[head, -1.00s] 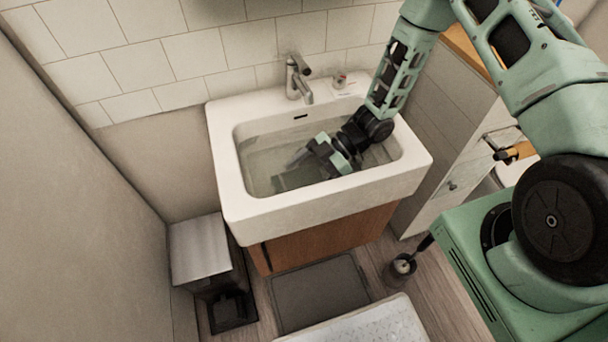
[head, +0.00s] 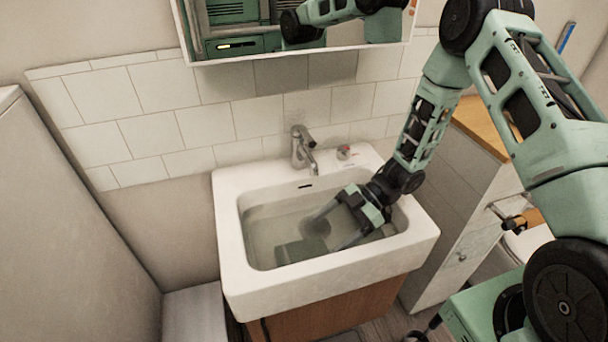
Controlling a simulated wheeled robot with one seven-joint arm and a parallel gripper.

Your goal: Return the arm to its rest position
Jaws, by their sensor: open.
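My arm, green and black, reaches in from the right and bends down over the white sink (head: 226,225). My gripper (head: 328,232) is inside the basin, with its two grey fingers spread apart and pointing down to the left. A dark greenish block-like shape (head: 300,253) shows low in the basin below the fingers. I cannot tell whether it is an object or a reflection. Nothing is visibly held between the fingers.
A mirror cabinet (head: 300,52) hangs above. A white cabinet with a wooden top (head: 482,125) stands close on the right. A wall or panel (head: 70,220) bounds the left.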

